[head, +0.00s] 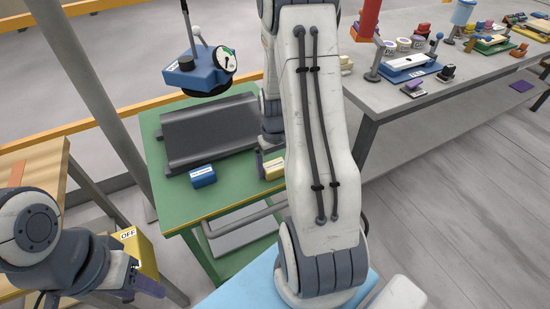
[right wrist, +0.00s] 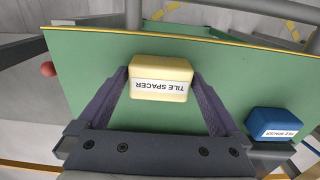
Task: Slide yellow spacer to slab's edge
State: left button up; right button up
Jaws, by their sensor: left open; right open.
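The yellow tile spacer (head: 273,169) lies on the green table beside the dark grey slab (head: 212,132), at its near right corner. In the right wrist view the spacer (right wrist: 161,70) sits between the fingertips of my right gripper (right wrist: 162,76). That gripper is open, with a finger on each side; I cannot tell if they touch it. In the head view my right arm hides most of the right gripper and part of the spacer. My left gripper (head: 148,287) is open at the lower left, away from the table.
A blue tile spacer (head: 203,177) lies in front of the slab, left of the yellow one. A blue dial gauge device (head: 203,75) is behind the slab. A yellow box marked OFF (head: 148,262) is near my left gripper. A grey bench (head: 400,110) with several tools stands right.

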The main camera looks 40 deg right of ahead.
aim_at(265, 158)
jog(key=shift+f, duration=0.1)
jog(key=c, duration=1.1)
jog(key=shift+w+d+p, duration=0.25)
jog(key=shift+w, duration=0.9)
jog(key=shift+w+d+p, duration=0.3)
jog(key=shift+w, duration=0.85)
jog(key=shift+w+d+p, duration=0.25)
jog(key=shift+w, duration=0.9)
